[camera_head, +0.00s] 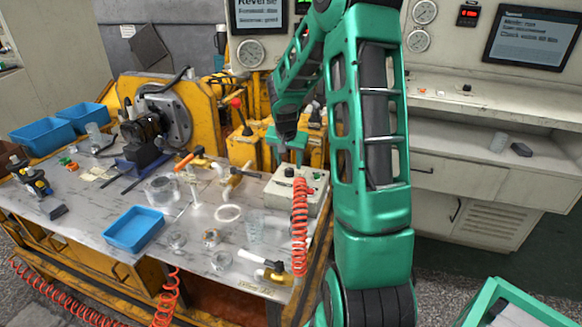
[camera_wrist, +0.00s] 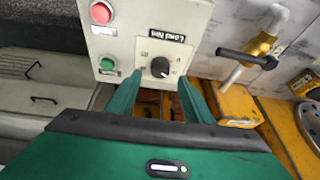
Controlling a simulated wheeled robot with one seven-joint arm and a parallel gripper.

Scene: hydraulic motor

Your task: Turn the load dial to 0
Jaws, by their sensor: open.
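The load dial (camera_wrist: 159,67) is a round black knob on the pale face of a control box (camera_wrist: 128,27), beside a label that seems to begin with "Load". Its pointer setting is too small to read. A red button (camera_wrist: 101,13) and a green button (camera_wrist: 107,64) sit to its left. My gripper (camera_wrist: 159,82) is open, its two green fingers apart, with the dial showing between and just beyond their tips. I see no contact. In the head view my gripper (camera_head: 288,142) hangs above the control box (camera_head: 283,188) on the bench's right side.
A red coiled cable (camera_head: 299,230) hangs at the box's front. A yellow valve with a black handle (camera_wrist: 247,58) stands close right of the dial in the wrist view. The bench (camera_head: 185,262) holds a blue tray (camera_head: 134,229) and several loose parts.

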